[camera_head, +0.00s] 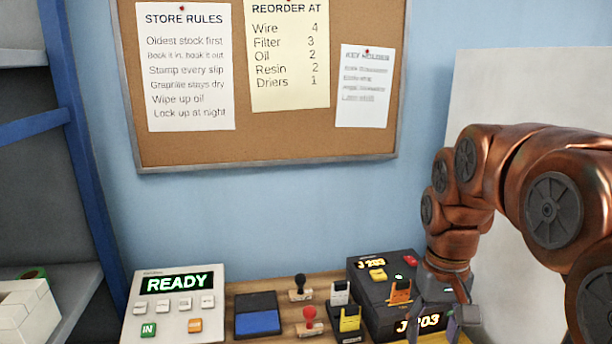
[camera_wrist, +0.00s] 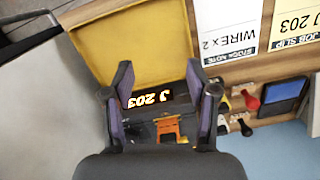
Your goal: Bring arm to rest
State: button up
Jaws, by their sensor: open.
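My copper arm (camera_head: 540,170) reaches in from the right in the head view and bends down over the bench. My gripper (camera_head: 438,318) hangs at its end, in front of the right side of the dark box (camera_head: 375,285) with the glowing "J 203" display. In the wrist view my gripper (camera_wrist: 159,75) has its two fingers spread apart with nothing held between them. The dark box (camera_wrist: 180,95) and an orange piece on it (camera_wrist: 168,128) show between and below the fingers. Whether the fingers touch the box cannot be told.
A READY panel (camera_head: 175,305), a blue pad (camera_head: 257,322) and stamps (camera_head: 309,325) stand on the wooden bench to the left. A yellow tray (camera_wrist: 130,45) and paper slips (camera_wrist: 230,35) lie nearby. A pinboard (camera_head: 270,130) hangs on the wall. Shelving (camera_head: 85,150) stands left.

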jog(key=s+a+f, duration=0.1)
jog(key=s+f, duration=0.1)
jog(key=s, duration=0.4)
jog(key=s+f+p, duration=0.1)
jog(key=s+f, duration=0.2)
jog(key=s, duration=0.4)
jog(key=s+a+f, duration=0.1)
jog(key=s+f, duration=0.2)
jog(key=s, duration=0.4)
jog(key=shift+s+a+n+g, duration=0.15)
jog(key=shift+a+n+g, duration=0.15)
jog(key=shift+a+g, duration=0.1)
jog(key=shift+c, duration=0.4)
dwell(0.9)
